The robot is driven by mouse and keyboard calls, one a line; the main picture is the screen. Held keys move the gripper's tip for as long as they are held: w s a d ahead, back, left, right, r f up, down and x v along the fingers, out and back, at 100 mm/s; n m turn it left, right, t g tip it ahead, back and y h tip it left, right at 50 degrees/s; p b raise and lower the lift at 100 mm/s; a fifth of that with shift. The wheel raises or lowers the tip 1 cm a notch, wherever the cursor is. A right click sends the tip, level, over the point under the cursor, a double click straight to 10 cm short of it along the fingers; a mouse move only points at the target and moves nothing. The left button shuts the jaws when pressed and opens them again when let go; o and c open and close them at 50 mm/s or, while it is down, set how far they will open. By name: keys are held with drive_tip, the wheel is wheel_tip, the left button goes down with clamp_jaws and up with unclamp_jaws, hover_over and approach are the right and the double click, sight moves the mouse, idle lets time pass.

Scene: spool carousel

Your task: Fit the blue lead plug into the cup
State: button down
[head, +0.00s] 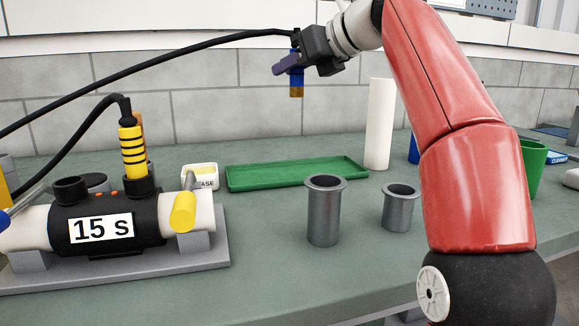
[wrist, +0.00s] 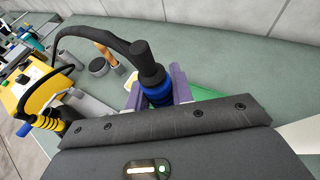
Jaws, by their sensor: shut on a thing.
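My gripper (head: 288,68) is shut on the blue lead plug (head: 297,79) and holds it upright, high above the bench. The plug has a brass-coloured tip pointing down and a black cable at its top. In the wrist view the blue plug (wrist: 158,96) sits between my purple fingers (wrist: 160,92); its tip is hidden. An open black cup (head: 70,188) stands on the left end of a black fitting (head: 105,225) labelled "15 s". A yellow, black-banded plug (head: 133,150) stands in the fitting's right-hand cup (head: 141,182). The blue plug is apart from both cups.
Two grey flanged metal pots (head: 323,215) (head: 398,208) stand right of the fitting. A green tray (head: 295,173), a white box (head: 199,177) and a tall white cylinder (head: 379,125) stand behind. The blue plug's cable (head: 150,62) runs left above the fitting.

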wheel_tip(320, 180, down, 19)
drive_tip(key=b, duration=0.8)
drive_tip(key=shift+s+f+b, duration=0.1)
drive_tip(key=shift+b, duration=0.3)
drive_tip(key=c, duration=1.2)
unclamp_jaws()
